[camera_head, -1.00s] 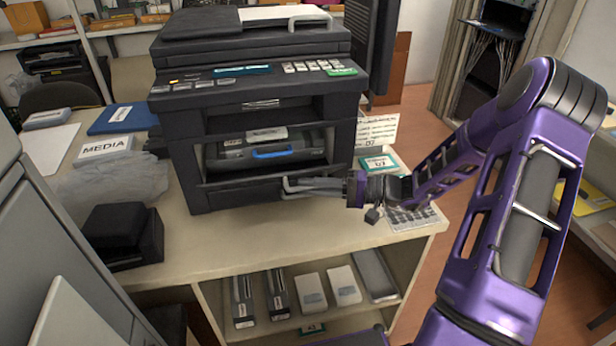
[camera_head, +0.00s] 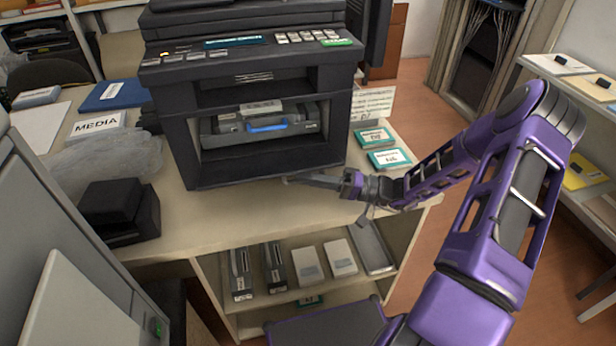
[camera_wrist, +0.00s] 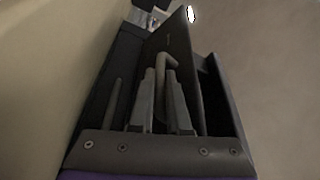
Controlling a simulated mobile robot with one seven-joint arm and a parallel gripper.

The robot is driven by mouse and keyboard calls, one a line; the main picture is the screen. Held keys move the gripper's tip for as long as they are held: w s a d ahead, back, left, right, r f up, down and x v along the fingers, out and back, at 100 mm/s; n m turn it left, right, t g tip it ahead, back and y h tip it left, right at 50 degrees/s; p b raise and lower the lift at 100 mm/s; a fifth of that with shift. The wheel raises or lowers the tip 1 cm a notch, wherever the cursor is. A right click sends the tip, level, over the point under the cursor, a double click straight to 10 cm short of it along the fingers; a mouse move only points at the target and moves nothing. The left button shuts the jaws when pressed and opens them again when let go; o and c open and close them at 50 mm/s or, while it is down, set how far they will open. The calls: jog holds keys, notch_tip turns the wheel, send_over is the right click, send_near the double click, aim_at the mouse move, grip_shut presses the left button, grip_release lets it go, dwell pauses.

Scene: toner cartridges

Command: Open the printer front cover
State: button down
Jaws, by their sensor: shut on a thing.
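The dark printer (camera_head: 178,150) stands on the counter. Its front bay is uncovered, and a dark cartridge with a blue handle (camera_head: 267,125) shows inside. My gripper (camera_head: 290,180) is low at the printer's front, near the bottom edge. In the wrist view, my gripper (camera_wrist: 160,85) is shut on a grey bent handle (camera_wrist: 168,62), beside a dark panel (camera_wrist: 182,45) that looks like the front cover. The cover's exact angle is hard to tell in the head view, where it blends with the dark printer front.
Teal-edged cards (camera_head: 388,158) lie right of the printer. A black box (camera_head: 120,212) and a MEDIA box (camera_head: 98,124) are on the left. The counter in front (camera_head: 230,225) is clear. A shelf below holds several cartons (camera_head: 340,257).

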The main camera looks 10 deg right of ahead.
jog(key=c, duration=1.2)
grip_release()
jog(key=shift+o, duration=0.2)
jog(key=v, duration=1.7)
jog(key=shift+s+d, duration=0.1)
jog(key=shift+d, duration=0.1)
